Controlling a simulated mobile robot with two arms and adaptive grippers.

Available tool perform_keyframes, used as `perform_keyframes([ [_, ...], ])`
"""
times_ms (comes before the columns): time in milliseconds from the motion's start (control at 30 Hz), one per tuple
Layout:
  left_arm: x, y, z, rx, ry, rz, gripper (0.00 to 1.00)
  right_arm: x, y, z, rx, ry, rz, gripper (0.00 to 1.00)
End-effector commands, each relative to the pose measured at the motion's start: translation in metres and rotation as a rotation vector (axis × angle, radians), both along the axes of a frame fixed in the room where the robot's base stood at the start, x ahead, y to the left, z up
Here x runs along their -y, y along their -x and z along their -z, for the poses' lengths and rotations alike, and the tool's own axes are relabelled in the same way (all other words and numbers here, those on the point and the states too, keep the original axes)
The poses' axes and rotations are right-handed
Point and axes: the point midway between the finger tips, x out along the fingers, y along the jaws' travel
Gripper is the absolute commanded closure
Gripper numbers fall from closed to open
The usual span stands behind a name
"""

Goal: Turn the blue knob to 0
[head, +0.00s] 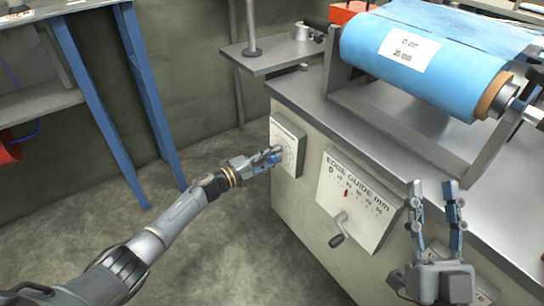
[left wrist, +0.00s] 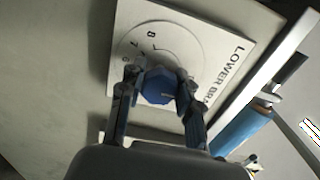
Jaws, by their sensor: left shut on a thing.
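The blue knob (left wrist: 159,86) sits on a white dial plate (left wrist: 200,45) with numbers around it; 7 and 8 can be read, and part of the label "LOWER BRA…" shows. My left gripper (left wrist: 157,92) is shut on the knob, one finger on each side. In the head view the left gripper (head: 272,156) reaches the dial plate (head: 290,140) on the machine's side and mostly covers the knob. The knob's pointer and the 0 mark cannot be made out. My right gripper (head: 436,190) is open and empty, at the lower right.
An "EDGE GUIDE mm" panel (head: 355,195) with a crank handle (head: 337,240) is right of the dial on the same machine face. A blue film roll (head: 425,60) lies on top. A blue-legged bench (head: 90,100) stands at left. The floor between is clear.

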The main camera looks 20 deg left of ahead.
Motion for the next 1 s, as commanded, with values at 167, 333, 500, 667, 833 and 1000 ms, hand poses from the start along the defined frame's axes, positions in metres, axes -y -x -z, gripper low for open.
perform_keyframes([
  [167, -0.001, 0.000, 0.000, -0.001, 0.002, -0.003, 0.46, 0.000, 0.000, 0.000, 0.000, 0.000, 0.000, 0.60],
  [333, -0.001, 0.000, 0.000, -0.001, 0.001, -0.002, 0.42, 0.000, 0.000, 0.000, 0.000, 0.000, 0.000, 0.60],
  [500, -0.001, 0.001, 0.000, 0.000, 0.000, -0.001, 0.42, 0.000, 0.000, -0.001, 0.003, -0.001, 0.000, 0.60],
  [667, -0.011, 0.013, 0.001, -0.002, -0.001, -0.002, 0.42, 0.000, 0.000, -0.001, 0.003, 0.000, -0.001, 0.60],
  [833, -0.033, 0.042, 0.002, -0.003, -0.003, -0.001, 0.42, 0.000, 0.000, -0.001, 0.002, -0.001, 0.000, 0.60],
  [1000, -0.054, 0.069, 0.001, -0.003, -0.001, -0.002, 0.42, 0.000, 0.000, 0.000, 0.002, -0.001, 0.000, 0.60],
])
